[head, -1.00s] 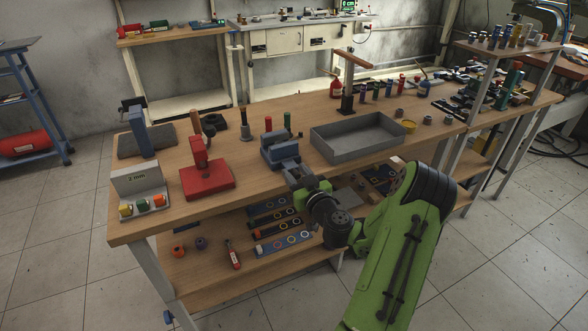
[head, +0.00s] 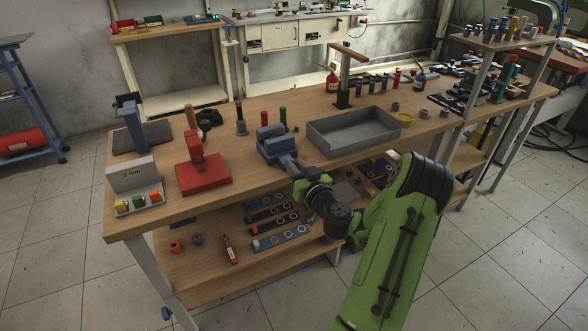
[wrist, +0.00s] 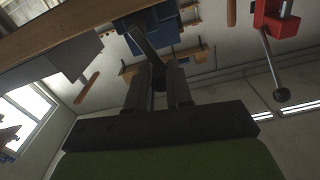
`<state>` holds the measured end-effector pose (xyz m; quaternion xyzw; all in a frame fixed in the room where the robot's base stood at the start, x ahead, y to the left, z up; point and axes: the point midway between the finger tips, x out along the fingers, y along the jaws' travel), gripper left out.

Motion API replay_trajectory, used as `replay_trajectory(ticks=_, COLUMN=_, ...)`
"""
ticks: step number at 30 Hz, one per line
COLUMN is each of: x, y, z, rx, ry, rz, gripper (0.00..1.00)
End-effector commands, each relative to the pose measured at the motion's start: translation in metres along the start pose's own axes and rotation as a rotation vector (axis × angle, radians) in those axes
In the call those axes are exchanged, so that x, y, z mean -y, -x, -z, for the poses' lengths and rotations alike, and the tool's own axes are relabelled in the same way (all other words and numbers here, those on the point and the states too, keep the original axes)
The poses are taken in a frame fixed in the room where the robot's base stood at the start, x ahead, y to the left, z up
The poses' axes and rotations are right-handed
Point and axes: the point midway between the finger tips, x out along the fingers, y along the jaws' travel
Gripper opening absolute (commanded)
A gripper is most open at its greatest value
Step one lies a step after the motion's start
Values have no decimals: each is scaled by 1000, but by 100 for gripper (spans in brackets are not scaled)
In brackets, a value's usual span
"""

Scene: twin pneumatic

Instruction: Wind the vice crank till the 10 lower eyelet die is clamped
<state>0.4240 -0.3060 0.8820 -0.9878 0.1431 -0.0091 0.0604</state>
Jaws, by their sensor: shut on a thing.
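The blue-grey vice (head: 272,138) stands at the front edge of the wooden bench, and also shows at the top of the wrist view (wrist: 168,32). Its crank (wrist: 145,46), a dark flat bar, reaches from the vice down to my fingers. My gripper (wrist: 158,82) is shut on the crank's end, with a finger on each side. In the head view my gripper (head: 292,166) is just in front of the vice, partly hidden by my own wrist. I cannot make out the 10 lower eyelet die in the vice jaws.
A red press (head: 203,174) stands left of the vice and a grey tray (head: 362,145) right of it. Upright tools (head: 241,122) stand behind. A lower shelf (head: 205,270) under the bench holds strips with rings. Bare bench top lies between press and vice.

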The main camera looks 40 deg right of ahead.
Motion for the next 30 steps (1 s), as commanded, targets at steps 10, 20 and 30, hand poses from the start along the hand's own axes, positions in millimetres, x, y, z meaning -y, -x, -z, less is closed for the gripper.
replay_trajectory(ticks=10, x=-13, y=0, z=2, rx=4, ry=-316, rz=5, gripper=0)
replay_trajectory(ticks=20, x=-27, y=0, z=0, rx=6, ry=-632, rz=4, gripper=0)
replay_trajectory(ticks=30, x=-41, y=0, z=-6, rx=7, ry=-958, rz=4, gripper=0)
